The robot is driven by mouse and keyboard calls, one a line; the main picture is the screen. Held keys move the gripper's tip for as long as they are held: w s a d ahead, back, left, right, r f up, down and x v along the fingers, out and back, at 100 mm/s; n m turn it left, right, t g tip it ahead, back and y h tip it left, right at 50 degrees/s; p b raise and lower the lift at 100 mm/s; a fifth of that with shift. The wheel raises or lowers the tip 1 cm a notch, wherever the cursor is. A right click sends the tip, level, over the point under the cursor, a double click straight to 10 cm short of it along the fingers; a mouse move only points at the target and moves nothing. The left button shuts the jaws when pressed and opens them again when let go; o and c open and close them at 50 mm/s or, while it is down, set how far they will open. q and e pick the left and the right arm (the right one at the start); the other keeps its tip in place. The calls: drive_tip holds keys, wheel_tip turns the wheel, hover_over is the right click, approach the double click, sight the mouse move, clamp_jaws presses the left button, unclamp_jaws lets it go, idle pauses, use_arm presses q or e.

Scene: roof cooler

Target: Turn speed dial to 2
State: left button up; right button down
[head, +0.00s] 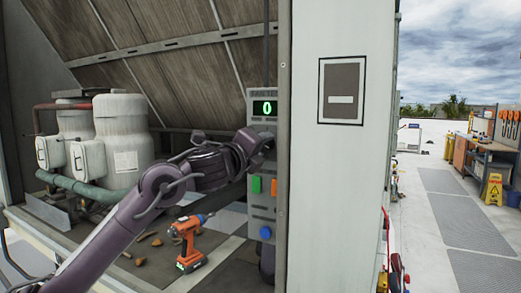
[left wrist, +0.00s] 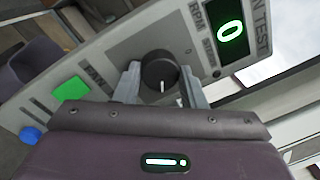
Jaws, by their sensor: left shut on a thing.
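The fan test panel (head: 263,206) is a grey upright box, and its display (head: 265,107) reads a green 0. The display also shows in the left wrist view (left wrist: 230,31), tilted. The black speed dial (left wrist: 159,76) has a white pointer mark aimed toward the gripper's palm. My left gripper (left wrist: 160,84) has one finger on each side of the dial and is shut on it. In the head view my left gripper (head: 262,140) reaches the panel just below the display and hides the dial. My right gripper is in neither view.
The panel carries a green button (head: 256,184), an orange switch (head: 274,187) and a blue button (head: 265,232). An orange drill (head: 188,241) stands on the ledge left of the panel. A white wall (head: 343,200) is close on the right.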

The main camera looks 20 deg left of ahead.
use_arm(q)
drive_tip(key=shift+f+m, duration=0.1)
drive_tip(key=shift+m, duration=0.6)
drive_tip(key=o, duration=0.7)
drive_tip(key=s+b, duration=0.1)
drive_tip(key=s, duration=0.1)
drive_tip(key=s+b, duration=0.1)
drive_tip(key=s, duration=0.2)
drive_tip(key=s+a+b, duration=0.1)
drive_tip(key=s, duration=0.1)
drive_tip(key=shift+s+f, duration=0.25)
drive_tip(key=shift+s, duration=0.1)
